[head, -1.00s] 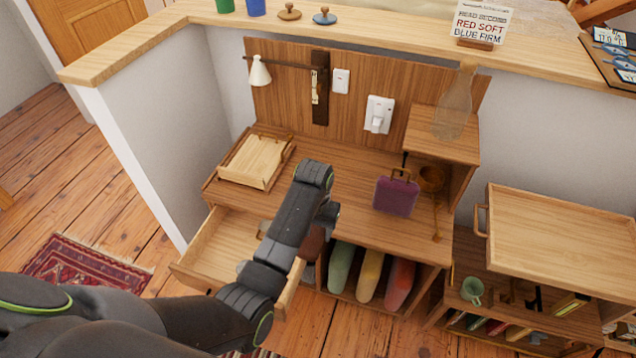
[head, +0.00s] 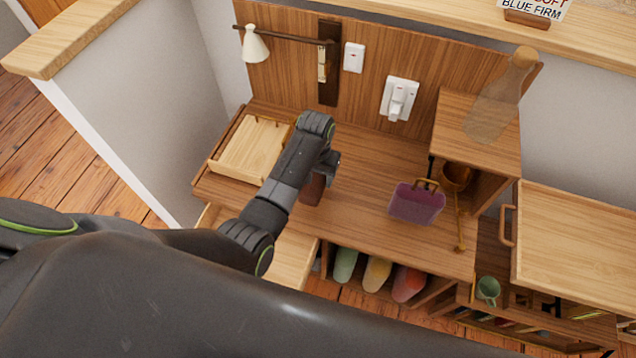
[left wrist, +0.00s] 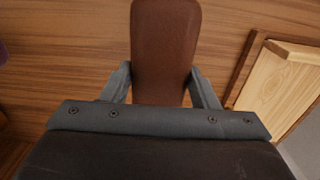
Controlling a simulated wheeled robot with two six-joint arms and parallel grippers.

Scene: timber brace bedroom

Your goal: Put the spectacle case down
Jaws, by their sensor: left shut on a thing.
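The spectacle case (left wrist: 165,50) is a brown, rounded case. In the left wrist view it stands out between the two fingers of my left gripper (left wrist: 164,85), which is shut on it. In the head view the case (head: 312,188) shows as a small brown piece below my left gripper (head: 325,172), over the desk top (head: 365,180). My arm hides part of it. I cannot tell whether the case touches the desk. My right gripper is not in view.
A wooden tray (head: 252,148) lies left of the gripper. An open drawer (head: 290,262) juts out below. The desk between gripper and bag is clear.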

